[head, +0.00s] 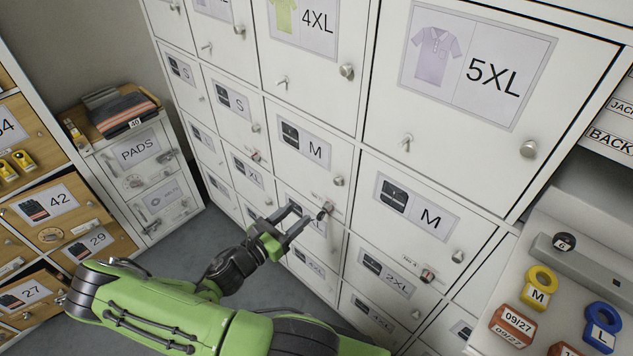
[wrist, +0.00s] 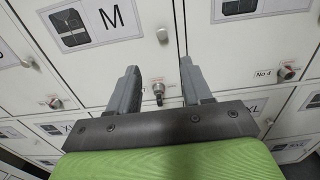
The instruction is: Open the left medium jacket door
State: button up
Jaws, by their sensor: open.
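The left medium jacket door (head: 313,165), labelled M with a dark garment picture, is shut in the white locker wall. It also shows at upper left in the wrist view (wrist: 120,62). Its round knob (head: 338,181) sits near its lower right corner and also shows in the wrist view (wrist: 162,35). My gripper (head: 298,220) is open and empty, in front of the door below. In the wrist view its fingers (wrist: 158,80) stand on either side of that lower door's knob with a dark key-like piece (wrist: 158,90), apparently without touching it. The lower door's label is partly hidden.
Another M door (head: 415,212) is to the right, with a knob and a reddish lock piece below it. A 5XL door (head: 480,85) is above. A counter (head: 560,215) with coloured tags stands at right. Wooden drawers (head: 45,215) and a PADS cabinet (head: 140,150) are left.

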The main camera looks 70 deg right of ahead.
aim_at(336, 183)
jog(key=x, duration=1.5)
jog(key=shift+s, duration=0.2)
jog(key=shift+c, duration=0.3)
grip_shut()
